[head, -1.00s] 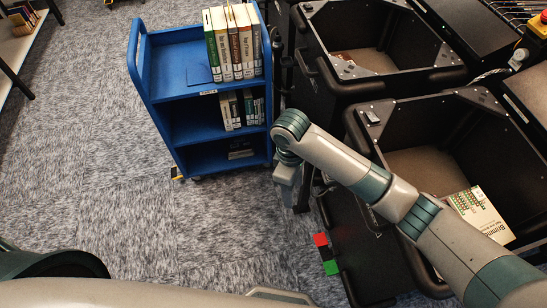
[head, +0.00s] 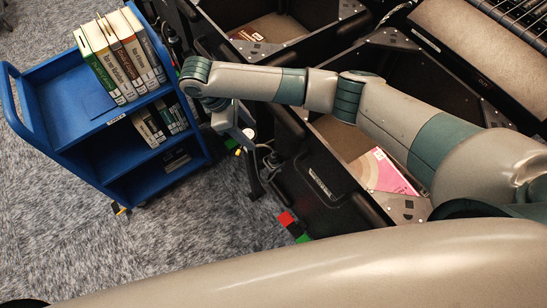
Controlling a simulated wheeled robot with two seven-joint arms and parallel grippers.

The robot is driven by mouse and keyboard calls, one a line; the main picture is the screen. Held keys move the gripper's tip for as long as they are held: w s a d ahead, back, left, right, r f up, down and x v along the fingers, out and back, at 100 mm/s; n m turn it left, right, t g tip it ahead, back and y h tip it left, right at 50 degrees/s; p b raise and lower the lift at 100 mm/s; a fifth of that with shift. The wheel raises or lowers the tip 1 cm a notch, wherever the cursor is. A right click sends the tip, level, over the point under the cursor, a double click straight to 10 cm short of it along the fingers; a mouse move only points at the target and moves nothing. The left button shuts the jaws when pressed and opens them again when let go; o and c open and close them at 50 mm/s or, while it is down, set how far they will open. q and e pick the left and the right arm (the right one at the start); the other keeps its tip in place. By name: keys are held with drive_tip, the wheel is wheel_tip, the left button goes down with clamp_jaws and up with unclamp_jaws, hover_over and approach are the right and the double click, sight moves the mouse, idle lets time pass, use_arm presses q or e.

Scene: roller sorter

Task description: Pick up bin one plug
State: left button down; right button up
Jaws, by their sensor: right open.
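My right gripper (head: 238,132) is open and hangs down at the front of the bins, between them and the blue trolley. Its fingertips are small and hard to make out. A small white round part (head: 249,133) shows beside the fingertips. I cannot tell whether it is the bin one plug or whether the gripper touches it. The near black bin (head: 322,178) holds a pink book (head: 383,172). The far black bin (head: 345,31) holds a book with a brownish cover (head: 268,28). No bin number is readable. My left gripper is out of view.
The blue book trolley (head: 62,112) stands close to the left of the gripper, with several books (head: 122,58). A red marker (head: 286,218) and a green marker (head: 303,238) are low at the near bin's front. Carpet (head: 180,235) is clear at the lower left.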

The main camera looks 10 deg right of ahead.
drive_tip(key=f, duration=0.1)
drive_tip(key=p, duration=0.2)
hover_over(271, 156)
drive_tip(key=a, duration=0.2)
wheel_tip(271, 156, down, 10)
drive_tip(key=shift+w+d+f, duration=0.1)
drive_tip(key=shift+f, duration=0.05)
drive_tip(key=shift+d+f, duration=0.1)
drive_tip(key=shift+d+f+p, duration=0.2)
drive_tip(key=shift+f+p, duration=0.45)
drive_tip(key=shift+p+x, duration=0.4)
drive_tip(key=shift+x, duration=1.4)
drive_tip(key=shift+a, duration=0.1)
drive_tip(key=shift+w, duration=0.1)
drive_tip(key=c, duration=1.3)
